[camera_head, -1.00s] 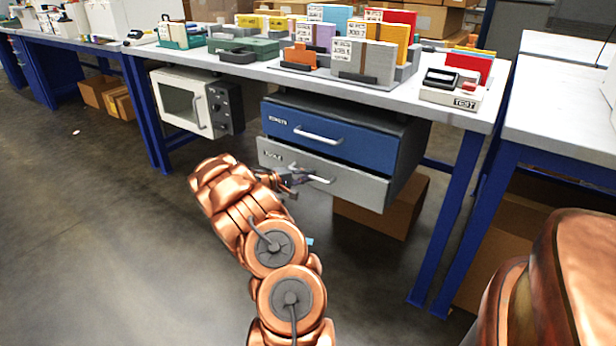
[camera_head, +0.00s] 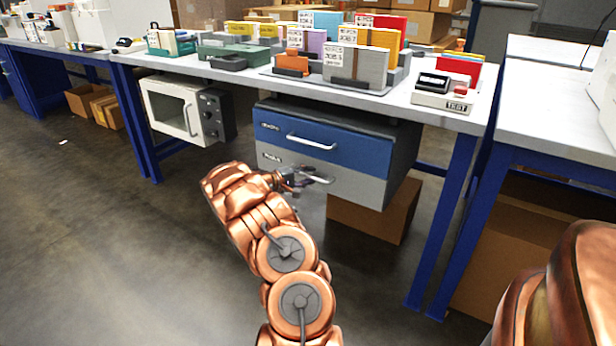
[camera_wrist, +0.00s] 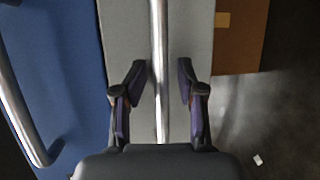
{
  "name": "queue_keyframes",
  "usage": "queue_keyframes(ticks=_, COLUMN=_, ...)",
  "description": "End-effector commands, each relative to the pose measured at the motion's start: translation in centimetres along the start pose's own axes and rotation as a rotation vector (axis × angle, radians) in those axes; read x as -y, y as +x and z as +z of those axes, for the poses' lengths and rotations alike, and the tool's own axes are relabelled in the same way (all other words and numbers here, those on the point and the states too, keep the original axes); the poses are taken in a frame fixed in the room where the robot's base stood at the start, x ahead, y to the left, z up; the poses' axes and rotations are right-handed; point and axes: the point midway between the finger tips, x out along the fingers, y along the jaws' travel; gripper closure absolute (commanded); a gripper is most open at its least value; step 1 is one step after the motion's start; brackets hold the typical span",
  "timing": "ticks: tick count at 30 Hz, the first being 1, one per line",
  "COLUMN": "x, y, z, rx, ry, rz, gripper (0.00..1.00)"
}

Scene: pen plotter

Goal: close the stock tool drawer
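The drawer unit under the bench has a blue upper drawer (camera_head: 345,155) and a grey lower drawer (camera_head: 345,187), each with a label too small to read surely. The grey face looks about flush with the blue one. My gripper (camera_head: 300,180) is at the grey drawer's bar handle (camera_head: 320,180). In the wrist view the open fingers (camera_wrist: 161,85) stand on both sides of this handle (camera_wrist: 158,40), with a gap on each side. The grey face (camera_wrist: 125,35) lies behind, and the blue drawer (camera_wrist: 50,60) with its handle is to the left.
A cardboard box (camera_head: 375,215) stands on the floor beneath the drawers. A white oven-like box (camera_head: 175,108) hangs to their left. Blue bench legs (camera_head: 440,220) stand to the right. The bench top (camera_head: 400,102) carries several coloured binders. Floor to the left is open.

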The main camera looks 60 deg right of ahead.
Motion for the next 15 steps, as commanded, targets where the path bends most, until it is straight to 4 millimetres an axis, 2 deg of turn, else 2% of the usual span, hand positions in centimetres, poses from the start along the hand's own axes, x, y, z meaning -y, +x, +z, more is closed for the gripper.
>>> queue_keyframes(ticks=8, x=0.0, y=-0.2, z=0.0, rx=0.0, ry=0.0, rz=0.0, gripper=0.61)
queue_keyframes(ticks=11, x=-0.1, y=-0.8, z=0.0, rx=-0.001, ry=-0.001, rz=0.001, gripper=0.61)
queue_keyframes(ticks=15, x=-0.1, y=-2.9, z=-0.1, rx=-0.003, ry=0.0, rz=0.002, gripper=0.61)
